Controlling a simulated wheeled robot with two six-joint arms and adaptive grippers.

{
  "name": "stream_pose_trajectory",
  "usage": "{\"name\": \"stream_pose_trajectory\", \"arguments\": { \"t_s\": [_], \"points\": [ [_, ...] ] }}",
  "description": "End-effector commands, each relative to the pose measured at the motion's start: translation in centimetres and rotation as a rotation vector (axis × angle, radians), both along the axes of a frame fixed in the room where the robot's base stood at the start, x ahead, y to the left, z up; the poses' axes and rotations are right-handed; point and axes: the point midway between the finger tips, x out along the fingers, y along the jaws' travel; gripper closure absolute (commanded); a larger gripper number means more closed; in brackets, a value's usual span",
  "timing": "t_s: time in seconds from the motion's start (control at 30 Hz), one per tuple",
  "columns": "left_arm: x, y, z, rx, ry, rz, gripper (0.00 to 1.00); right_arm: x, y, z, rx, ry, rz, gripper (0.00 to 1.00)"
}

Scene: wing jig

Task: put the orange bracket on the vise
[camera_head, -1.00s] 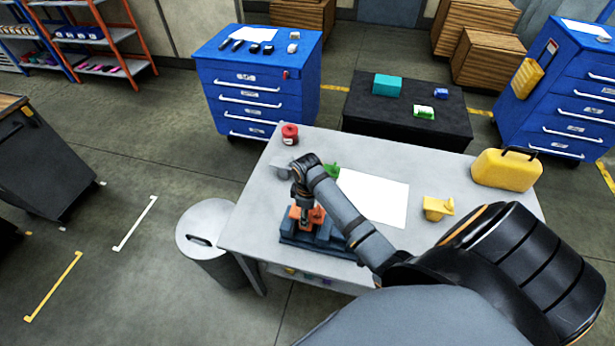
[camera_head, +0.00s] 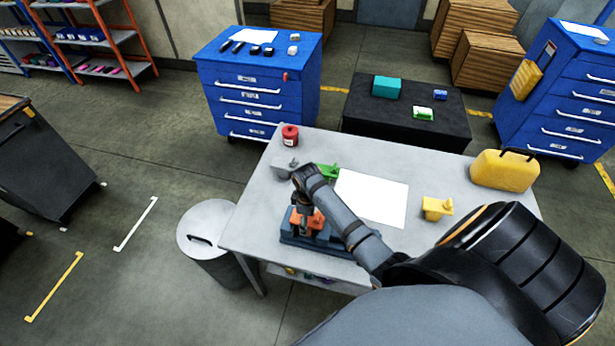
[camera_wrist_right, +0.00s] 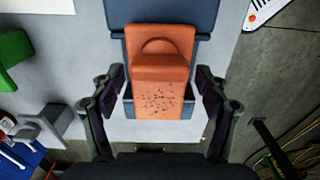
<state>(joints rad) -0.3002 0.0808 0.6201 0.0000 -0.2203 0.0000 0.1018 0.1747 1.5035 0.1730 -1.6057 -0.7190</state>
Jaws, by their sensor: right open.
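The orange bracket (camera_head: 313,221) sits on the blue-grey vise (camera_head: 326,245) at the table's near left. In the right wrist view the bracket (camera_wrist_right: 161,75) fills the middle, with the vise (camera_wrist_right: 199,17) behind and beneath it. My right gripper (camera_head: 304,226) is over the bracket. In the wrist view its two fingers (camera_wrist_right: 160,95) stand apart, one on each side of the bracket, with gaps between. It is open and holds nothing. Part of the vise is hidden by my right arm. My left gripper is not in view.
On the table (camera_head: 243,227) are a grey bracket (camera_head: 284,165), a green bracket (camera_head: 328,171), a yellow bracket (camera_head: 436,208), a red can (camera_head: 290,135), a white sheet (camera_head: 372,198) and a yellow case (camera_head: 505,171). A grey bin (camera_head: 214,239) stands at the left.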

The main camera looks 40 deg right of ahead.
Motion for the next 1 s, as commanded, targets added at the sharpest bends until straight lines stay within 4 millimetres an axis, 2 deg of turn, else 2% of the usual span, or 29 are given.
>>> {"name": "stream_pose_trajectory", "arguments": {
  "t_s": [0.17, 0.5, 0.6, 0.73, 1.0],
  "points": [
    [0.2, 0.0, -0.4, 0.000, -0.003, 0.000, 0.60, 0.1, -0.1, 1.6, -0.003, -0.005, 0.001, 0.25],
    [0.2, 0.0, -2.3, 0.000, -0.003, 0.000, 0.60, 0.1, -0.1, 9.5, -0.003, -0.005, 0.000, 0.25],
    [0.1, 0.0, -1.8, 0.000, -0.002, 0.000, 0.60, 0.1, 0.0, 11.3, -0.001, -0.002, 0.000, 0.25],
    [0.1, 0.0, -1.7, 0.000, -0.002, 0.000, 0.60, 0.0, 0.0, 12.2, -0.001, -0.001, 0.000, 0.25],
    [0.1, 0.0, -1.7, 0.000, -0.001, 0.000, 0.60, 0.0, 0.0, 12.2, 0.000, 0.000, -0.001, 0.25]
  ]
}}
